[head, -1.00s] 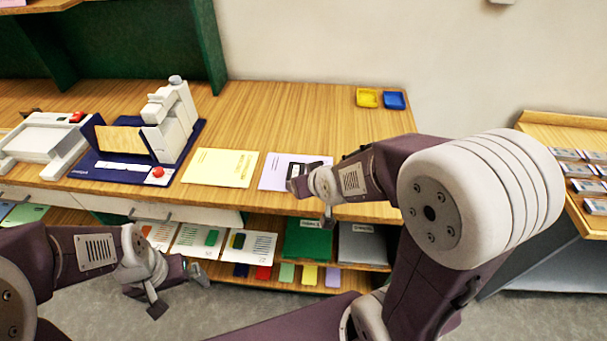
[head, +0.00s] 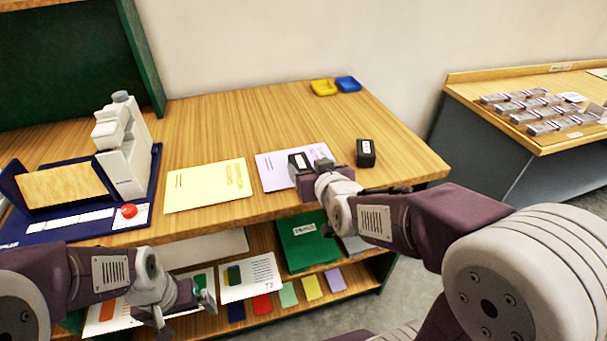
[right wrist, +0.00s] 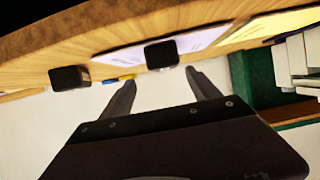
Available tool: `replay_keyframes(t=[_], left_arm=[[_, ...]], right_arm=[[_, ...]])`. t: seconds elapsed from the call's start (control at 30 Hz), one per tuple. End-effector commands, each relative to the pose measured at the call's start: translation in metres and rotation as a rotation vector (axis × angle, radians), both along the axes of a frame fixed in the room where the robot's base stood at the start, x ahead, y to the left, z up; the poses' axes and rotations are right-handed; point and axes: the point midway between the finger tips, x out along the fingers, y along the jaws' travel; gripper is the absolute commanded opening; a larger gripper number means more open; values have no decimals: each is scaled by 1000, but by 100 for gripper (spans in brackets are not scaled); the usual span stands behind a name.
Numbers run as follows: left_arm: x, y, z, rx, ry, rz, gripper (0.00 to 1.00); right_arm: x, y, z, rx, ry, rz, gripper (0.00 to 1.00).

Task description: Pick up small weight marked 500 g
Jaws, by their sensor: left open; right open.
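Two small black weights with white labels are on the wooden table; I cannot read either marking. One weight (head: 300,162) stands on the lilac sheet (head: 270,175), partly behind my right gripper (head: 318,172). The other weight (head: 366,153) stands on bare wood to the right. In the right wrist view the fingers of my right gripper (right wrist: 163,86) are apart and empty. The weight on the sheet (right wrist: 161,54) appears beyond and between them, and the other weight (right wrist: 70,78) is to the left. My left gripper (head: 184,308) is open and empty, low in front of the shelf.
A yellow sheet (head: 208,186) lies left of the lilac one. A white device on a blue base (head: 145,210) stands further left. A side table (head: 545,145) stands right. Cards fill the shelf below.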

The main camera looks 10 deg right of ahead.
Motion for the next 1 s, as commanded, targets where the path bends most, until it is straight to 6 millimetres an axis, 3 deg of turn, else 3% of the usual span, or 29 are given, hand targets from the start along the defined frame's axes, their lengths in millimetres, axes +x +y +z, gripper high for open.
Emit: replay_keyframes(t=[0.3,0.47,0.73,1.0], left_arm=[[0,0,-7,0,0,0,100],[0,0,-8,0,0,0,100],[0,0,-15,0,0,0,100],[0,0,-15,0,0,0,100]], right_arm=[[32,2,-15,0,3,0,71],[38,2,-16,0,2,0,71],[77,7,-37,0,3,0,71],[83,7,-38,0,2,0,71]])
